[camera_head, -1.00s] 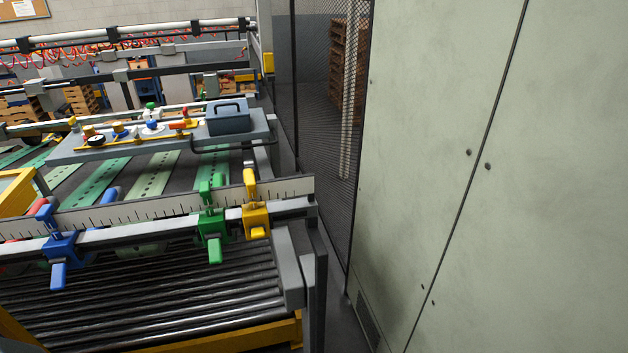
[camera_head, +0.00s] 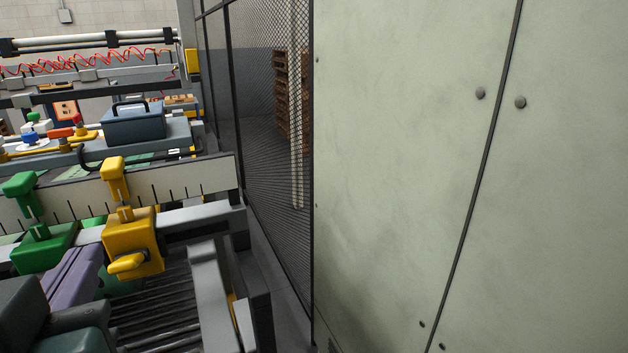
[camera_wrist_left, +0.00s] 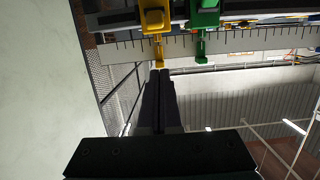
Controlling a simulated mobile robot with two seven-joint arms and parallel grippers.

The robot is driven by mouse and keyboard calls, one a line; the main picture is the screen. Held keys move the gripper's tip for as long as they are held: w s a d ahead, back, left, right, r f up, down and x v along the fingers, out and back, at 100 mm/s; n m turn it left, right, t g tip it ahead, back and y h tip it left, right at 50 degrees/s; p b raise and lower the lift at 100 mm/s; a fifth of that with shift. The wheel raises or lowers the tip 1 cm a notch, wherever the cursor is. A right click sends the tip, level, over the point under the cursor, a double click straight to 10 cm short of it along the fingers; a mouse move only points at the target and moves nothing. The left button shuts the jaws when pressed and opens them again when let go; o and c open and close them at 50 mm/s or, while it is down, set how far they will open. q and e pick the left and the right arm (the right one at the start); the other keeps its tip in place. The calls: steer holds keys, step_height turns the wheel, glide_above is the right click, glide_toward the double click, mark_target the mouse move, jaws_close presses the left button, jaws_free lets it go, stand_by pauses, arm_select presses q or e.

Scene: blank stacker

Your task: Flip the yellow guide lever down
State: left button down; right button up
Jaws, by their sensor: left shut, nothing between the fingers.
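The yellow guide (camera_head: 132,236) sits on the grey rail in the head view, with a knob on a stem above its block. Its lever (camera_head: 127,263) sticks outward from the front of the block, toward me. My left gripper (camera_head: 88,258) is shut and empty, left of the yellow block, and partly covers the green guide (camera_head: 42,247). In the left wrist view, which looks upside down, the closed fingers (camera_wrist_left: 160,75) point at the yellow guide (camera_wrist_left: 155,20). I cannot tell any contact. My right gripper is not in view.
The green guide stands close left of the yellow one. A ruled plate (camera_head: 195,182) runs behind both. Rollers (camera_head: 160,310) lie below the rail. A large pale cabinet (camera_head: 400,180) and a mesh fence (camera_head: 265,130) close off the right side.

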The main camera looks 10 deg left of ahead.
arm_select(q)
steer(key=shift+w+d+t, duration=0.15)
steer(key=shift+t, duration=0.15)
steer(key=p, duration=0.4)
glide_above(124, 271)
steer(key=w, duration=0.1)
steer(key=shift+w+a+f, duration=0.15)
steer(key=shift+a+f, duration=0.3)
steer(key=shift+f, duration=0.1)
steer(key=f, duration=0.2)
steer(key=s+f, duration=0.1)
steer(key=shift+d+f+p, duration=0.15)
steer(key=shift+d+p, duration=0.15)
steer(key=shift+s+d+f, duration=0.15)
steer(key=shift+s+f, duration=0.05)
steer(key=shift+f, duration=0.25)
